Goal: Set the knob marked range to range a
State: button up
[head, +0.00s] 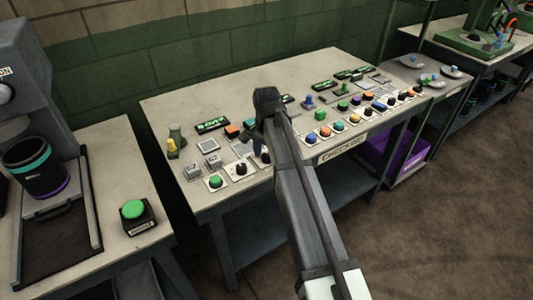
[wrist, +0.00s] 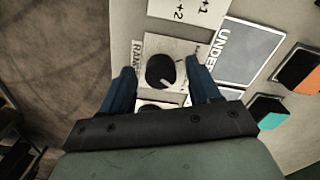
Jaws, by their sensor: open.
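The range knob (wrist: 158,70) is round and black, on a pale square plate with "RAN..." lettering along its left edge in the wrist view. A white pointer mark shows at its lower right. The setting letters are too small or hidden to read. My gripper (wrist: 162,66) is open, with one blue finger on each side of the knob and a gap to each. In the head view my gripper (head: 262,140) is over the front left part of the checking table, and its arm hides part of the panel there.
A second dark knob (wrist: 160,106) is partly hidden behind my gripper's body. A grey "UNDE..." panel (wrist: 250,50) and rocker switches (wrist: 298,68) lie to the right. In the head view, another black knob (head: 240,168), a green button (head: 215,181) and several coloured buttons line the table (head: 165,108).

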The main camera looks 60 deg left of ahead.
jog(key=shift+f, duration=0.1)
jog(key=shift+c, duration=0.2)
jog(key=c, duration=1)
jog(key=shift+n, duration=0.4)
jog(key=n, duration=0.5)
jog(key=shift+n, duration=0.3)
jog(key=n, duration=0.5)
jog(key=shift+w, duration=0.1)
jog(key=shift+n, duration=0.4)
jog(key=o, duration=1)
